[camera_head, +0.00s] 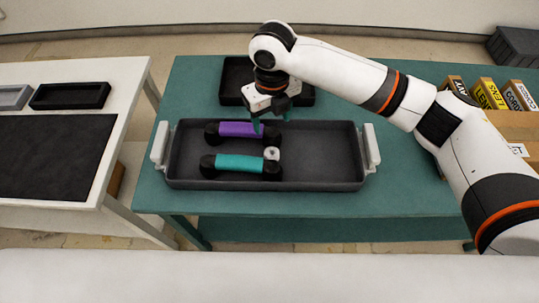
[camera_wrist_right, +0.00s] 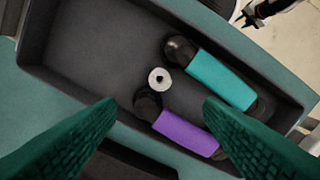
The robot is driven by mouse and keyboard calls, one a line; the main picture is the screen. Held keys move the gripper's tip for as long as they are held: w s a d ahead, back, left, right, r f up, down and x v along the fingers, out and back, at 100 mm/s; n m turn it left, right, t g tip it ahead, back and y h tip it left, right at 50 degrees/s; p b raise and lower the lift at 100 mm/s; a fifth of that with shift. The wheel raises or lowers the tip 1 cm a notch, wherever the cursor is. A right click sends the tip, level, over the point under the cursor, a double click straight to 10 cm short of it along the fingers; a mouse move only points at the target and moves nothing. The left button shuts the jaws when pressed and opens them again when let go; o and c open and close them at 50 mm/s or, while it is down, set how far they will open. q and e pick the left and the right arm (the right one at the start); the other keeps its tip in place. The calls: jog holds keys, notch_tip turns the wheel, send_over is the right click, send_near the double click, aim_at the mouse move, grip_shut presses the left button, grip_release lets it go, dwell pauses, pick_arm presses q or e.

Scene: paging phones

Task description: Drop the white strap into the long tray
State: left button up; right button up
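The long tray (camera_head: 320,160) is dark grey with white end handles and sits on the green table. In it lie a purple handset (camera_head: 240,129) and a teal handset (camera_head: 240,163), both with black ends. A small white round piece with a dark centre (camera_head: 272,153) lies at their right ends, in the tray; it also shows in the right wrist view (camera_wrist_right: 159,79). I see no other white strap and cannot tell if this is it. My right gripper (camera_head: 270,121) is above the purple handset's right end, fingers apart and empty. Part of my left gripper (camera_wrist_right: 250,13) shows in the right wrist view.
A smaller black tray (camera_head: 232,80) stands behind the long tray, partly hidden by my right arm. Labelled boxes (camera_head: 487,94) stand at the right. A white table (camera_head: 120,80) with a dark mat (camera_head: 50,155) and small trays is at the left.

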notch_tip(320, 180, up, 12)
jog(key=b, duration=0.1)
dwell(0.5)
dwell(0.5)
